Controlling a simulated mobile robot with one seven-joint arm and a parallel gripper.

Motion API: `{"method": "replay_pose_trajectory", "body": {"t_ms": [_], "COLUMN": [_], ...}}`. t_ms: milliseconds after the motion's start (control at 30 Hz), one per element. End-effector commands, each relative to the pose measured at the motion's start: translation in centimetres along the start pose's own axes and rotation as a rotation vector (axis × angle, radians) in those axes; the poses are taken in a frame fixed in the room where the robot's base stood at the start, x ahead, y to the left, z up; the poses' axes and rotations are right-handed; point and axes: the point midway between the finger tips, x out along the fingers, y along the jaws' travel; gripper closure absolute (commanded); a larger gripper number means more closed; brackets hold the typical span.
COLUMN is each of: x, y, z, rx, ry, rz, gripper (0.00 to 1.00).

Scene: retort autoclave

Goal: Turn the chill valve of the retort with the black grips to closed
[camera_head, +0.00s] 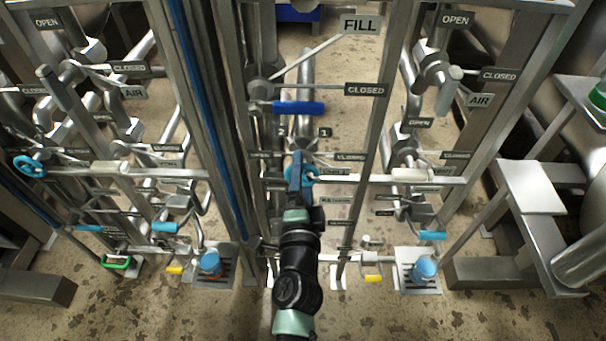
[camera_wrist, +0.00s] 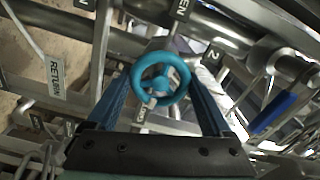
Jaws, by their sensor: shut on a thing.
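A teal handwheel (camera_head: 312,174) sits on the middle pipe stand, below the number plates 1 and 2. An OPEN plate (camera_head: 261,155) is to its left and a CLOSED plate (camera_head: 350,157) to its right. My gripper (camera_head: 297,160) reaches it from the front and partly covers it. In the wrist view, the handwheel (camera_wrist: 163,82) is between the two blue fingers of my gripper (camera_wrist: 160,88), which is shut on its rim. The small plate by the wheel is too small to read surely. I see no black grips I can make out.
A blue lever (camera_head: 298,108) and a FILL plate (camera_head: 361,25) are above the wheel. A horizontal rail (camera_head: 440,180) crosses at wheel height. Another teal handwheel (camera_head: 29,166) is at far left. Upright posts stand close on both sides; the floor in front is open.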

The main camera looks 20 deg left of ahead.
Motion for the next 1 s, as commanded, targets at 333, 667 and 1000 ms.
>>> {"method": "replay_pose_trajectory", "body": {"t_ms": [333, 667, 1000], "x": [-0.1, -0.2, -4.7], "y": [0.1, 0.1, 0.4], "z": [0.1, 0.0, 0.1], "rx": [0.011, 0.006, 0.007], "ry": [-0.001, -0.001, 0.0], "rz": [0.002, 0.001, 0.004], "gripper": [0.1, 0.0, 0.0]}}
